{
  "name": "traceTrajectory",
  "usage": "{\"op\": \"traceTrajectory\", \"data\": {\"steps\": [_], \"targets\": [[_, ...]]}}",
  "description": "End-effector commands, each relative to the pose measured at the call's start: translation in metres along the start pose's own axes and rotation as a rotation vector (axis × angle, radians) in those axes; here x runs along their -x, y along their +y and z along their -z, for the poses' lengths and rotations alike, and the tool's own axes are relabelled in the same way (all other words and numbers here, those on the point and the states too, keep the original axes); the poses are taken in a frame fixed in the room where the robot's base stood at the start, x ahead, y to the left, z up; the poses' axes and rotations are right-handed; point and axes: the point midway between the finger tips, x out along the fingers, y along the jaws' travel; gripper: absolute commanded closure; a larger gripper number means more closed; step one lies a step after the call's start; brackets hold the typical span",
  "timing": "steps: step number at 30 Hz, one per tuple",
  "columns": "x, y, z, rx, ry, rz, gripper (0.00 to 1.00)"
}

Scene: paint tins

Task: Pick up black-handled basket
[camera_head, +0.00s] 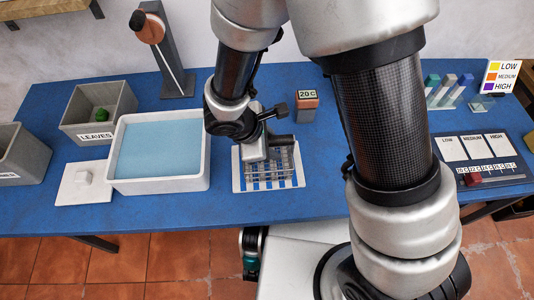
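A small wire basket (287,167) sits on a white mat with blue stripes (240,181) at the middle of the blue table. My gripper (268,148) is directly over the basket and hides part of it. A dark bar with a knob (279,109) shows beside my wrist; I cannot tell whether it is the basket's handle or a part of my arm. The fingertips are too small and covered to show whether they are open or shut on anything.
A white tub of blue liquid (112,170) stands just left of the mat.

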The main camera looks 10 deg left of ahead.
Motion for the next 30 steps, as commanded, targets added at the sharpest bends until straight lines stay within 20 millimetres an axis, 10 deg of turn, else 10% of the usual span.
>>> {"op": "traceTrajectory", "data": {"steps": [20, 26, 30], "targets": [[-0.0034, -0.0011, 0.0013, 0.0, 0.0, 0.0, 0.69], [-0.0035, -0.0012, 0.0013, 0.0, 0.0, 0.0, 0.98], [-0.0033, -0.001, 0.0013, 0.0, 0.0, 0.0, 1.0]]}}
